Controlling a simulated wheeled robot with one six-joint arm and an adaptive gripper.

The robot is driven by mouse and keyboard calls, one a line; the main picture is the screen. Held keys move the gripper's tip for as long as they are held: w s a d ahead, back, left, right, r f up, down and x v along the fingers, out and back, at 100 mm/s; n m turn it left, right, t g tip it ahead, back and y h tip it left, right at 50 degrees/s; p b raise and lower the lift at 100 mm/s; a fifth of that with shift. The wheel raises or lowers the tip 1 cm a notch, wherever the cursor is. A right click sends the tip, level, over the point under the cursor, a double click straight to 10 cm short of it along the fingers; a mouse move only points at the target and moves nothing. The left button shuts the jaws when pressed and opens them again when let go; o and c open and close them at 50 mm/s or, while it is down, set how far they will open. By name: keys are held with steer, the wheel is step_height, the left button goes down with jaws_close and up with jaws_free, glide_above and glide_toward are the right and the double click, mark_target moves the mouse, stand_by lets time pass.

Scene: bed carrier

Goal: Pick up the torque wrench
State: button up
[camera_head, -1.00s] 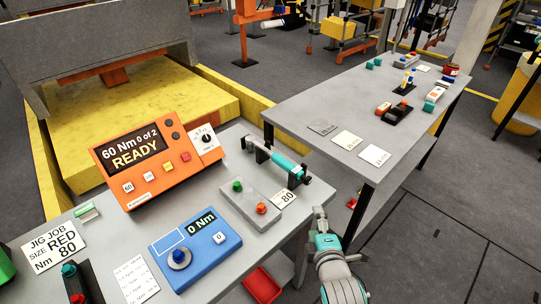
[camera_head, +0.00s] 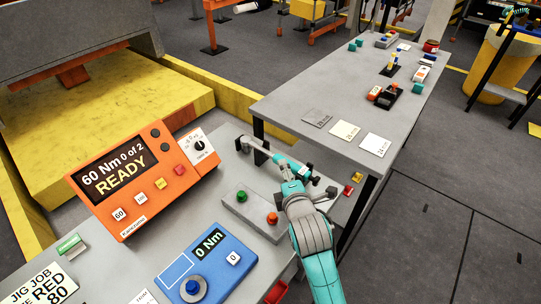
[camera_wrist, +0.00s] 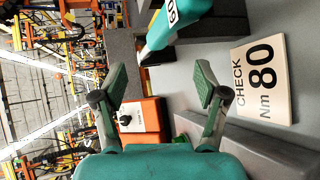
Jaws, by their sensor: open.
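The torque wrench (camera_head: 283,160), with a teal handle and a grey head end, lies across dark supports at the far right part of the near bench. In the wrist view its teal handle (camera_wrist: 178,25), with a printed number on it, lies just beyond my fingertips. My gripper (camera_wrist: 160,82) is open, with nothing between its two fingers. In the head view my gripper (camera_head: 293,188) is close to the handle and covers part of it; I cannot tell there whether they touch.
A grey box (camera_head: 252,213) with green and red buttons sits beside the wrench. An orange READY console (camera_head: 140,178) and a blue meter (camera_head: 205,266) stand left. A CHECK Nm 80 card (camera_wrist: 264,80) lies near the handle. A second bench (camera_head: 300,98) stands behind.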

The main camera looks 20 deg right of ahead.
mark_target(273, 160)
steer(key=shift+x, duration=4.3)
steer(key=shift+a, duration=0.1)
jaws_close()
